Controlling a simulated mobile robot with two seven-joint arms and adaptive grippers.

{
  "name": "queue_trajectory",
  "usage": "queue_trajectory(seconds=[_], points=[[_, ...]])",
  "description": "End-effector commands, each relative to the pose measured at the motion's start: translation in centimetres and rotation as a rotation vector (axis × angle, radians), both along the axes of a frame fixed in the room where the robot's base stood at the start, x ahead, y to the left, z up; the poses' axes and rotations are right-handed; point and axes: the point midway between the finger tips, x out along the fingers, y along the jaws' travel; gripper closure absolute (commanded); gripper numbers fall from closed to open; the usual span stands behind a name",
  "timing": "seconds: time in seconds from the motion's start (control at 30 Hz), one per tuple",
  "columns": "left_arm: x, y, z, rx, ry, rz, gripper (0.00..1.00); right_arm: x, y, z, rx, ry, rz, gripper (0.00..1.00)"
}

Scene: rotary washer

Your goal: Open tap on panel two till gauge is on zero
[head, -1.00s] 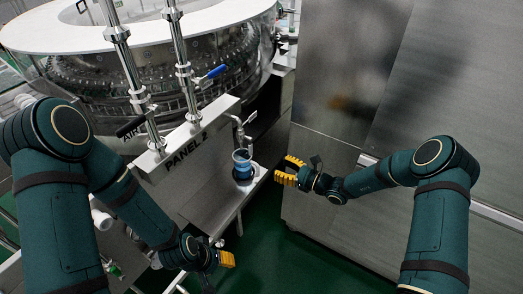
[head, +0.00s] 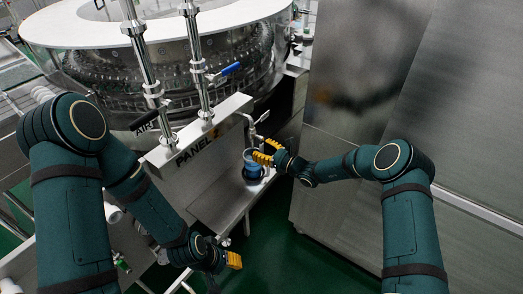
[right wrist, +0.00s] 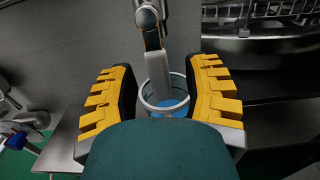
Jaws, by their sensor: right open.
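The panel marked PANEL (head: 195,150), its number partly unclear, stands in front of the round washer. A small metal tap (head: 257,121) rises at its right end, with a blue-and-clear cup (head: 251,167) below it. My right gripper (head: 268,153) is open close beside the cup and below the tap. In the right wrist view the tap's pipe (right wrist: 155,65) and the cup's rim (right wrist: 164,104) show between my yellow fingers, ahead of them. My left gripper (head: 226,261) hangs low in front of the panel; its opening is unclear. No gauge reading can be made out.
Two upright pipes carry a blue-handled valve (head: 223,71) and a black-handled valve marked AIR (head: 150,120). A metal shelf (head: 222,205) lies under the cup. A large steel cabinet (head: 345,110) stands to the right. Green floor (head: 290,250) is clear between them.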

Motion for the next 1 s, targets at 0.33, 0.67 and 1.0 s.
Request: queue_trajectory(seconds=[0.33,0.67,1.0], points=[[-0.02,-0.01,-0.02,0.0,0.001,0.0,0.52,0.24,0.32,0.02,0.0,0.0,0.0,0.52],[-0.01,0.0,-0.02,0.0,0.0,0.0,0.52,0.22,0.32,0.02,-0.001,-0.001,0.0,1.0],[-0.06,-0.02,-0.34,0.0,0.002,-0.002,0.52,0.35,0.29,0.01,-0.014,-0.021,0.0,1.0]])
